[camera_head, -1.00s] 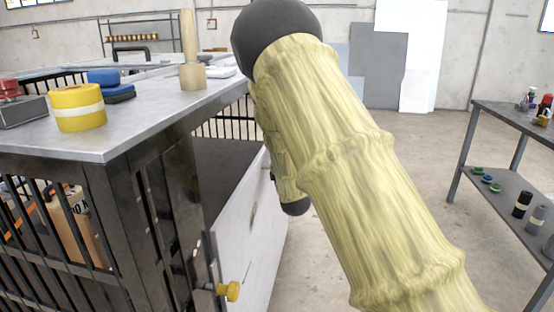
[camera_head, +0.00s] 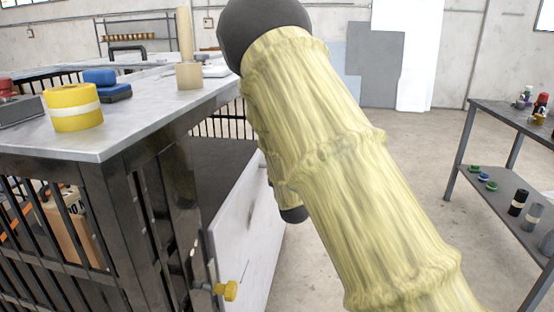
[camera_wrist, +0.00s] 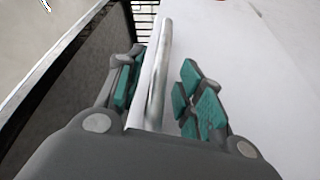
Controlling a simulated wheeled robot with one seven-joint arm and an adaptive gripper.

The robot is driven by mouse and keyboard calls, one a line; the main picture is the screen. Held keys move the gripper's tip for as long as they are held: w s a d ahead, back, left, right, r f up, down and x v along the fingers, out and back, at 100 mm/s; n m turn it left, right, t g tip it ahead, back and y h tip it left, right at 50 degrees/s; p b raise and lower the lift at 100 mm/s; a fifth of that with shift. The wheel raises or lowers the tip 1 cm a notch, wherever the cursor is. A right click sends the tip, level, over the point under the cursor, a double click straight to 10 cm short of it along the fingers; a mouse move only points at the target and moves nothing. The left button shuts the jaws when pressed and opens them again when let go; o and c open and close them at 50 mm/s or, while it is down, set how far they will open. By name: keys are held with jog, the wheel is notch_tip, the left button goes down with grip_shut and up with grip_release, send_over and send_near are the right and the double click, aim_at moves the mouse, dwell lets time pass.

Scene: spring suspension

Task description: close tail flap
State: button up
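The tail flap is a white panel (camera_head: 243,232) at the near right end of the black barred frame under the grey worktop. It slants outward, and my arm covers part of its right side. A yellow knob (camera_head: 228,291) sits near its lower left edge. My gripper is hidden behind my arm in the head view. In the wrist view my gripper (camera_wrist: 163,75) has its teal-padded fingers apart, one on each side of a silver bar (camera_wrist: 158,70) along the white panel (camera_wrist: 250,85). I cannot tell whether the pads touch the bar.
The worktop (camera_head: 115,135) carries a yellow tape roll (camera_head: 75,107), blue blocks (camera_head: 105,84) and a wooden post (camera_head: 186,50). A grey shelf table (camera_head: 510,185) with small items stands at the right. Clear concrete floor (camera_head: 415,145) lies between.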

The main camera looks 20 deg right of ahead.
jog(key=v, duration=0.8)
jog(key=shift+s, duration=0.3)
jog(key=s+a+f+m+g+y, duration=0.15)
jog(key=s+f+g, duration=0.3)
jog(key=f, duration=0.85)
jog(key=s+a+f+m+g, duration=0.1)
jog(key=s+f+m+g, duration=0.35)
jog(key=f, duration=0.75)
jog(key=s+a+f+m+g+y, duration=0.1)
jog(key=s+a+f+m+g, duration=0.15)
jog(key=s+f, duration=0.75)
jog(key=s+a+f+m+g+y, duration=0.1)
jog(key=s+a+f+g, duration=0.2)
jog(key=s+f, duration=0.75)
jog(key=s+a+f+m+g+y, duration=0.1)
jog(key=s+a+m+g, duration=0.1)
jog(key=s, duration=0.8)
jog(key=s+a+f+m+g, duration=0.1)
jog(key=s+a+g, duration=0.15)
jog(key=s, duration=0.65)
notch_tip(320, 180, up, 18)
jog(key=p, duration=1.9)
jog(key=shift+w+r, duration=0.2)
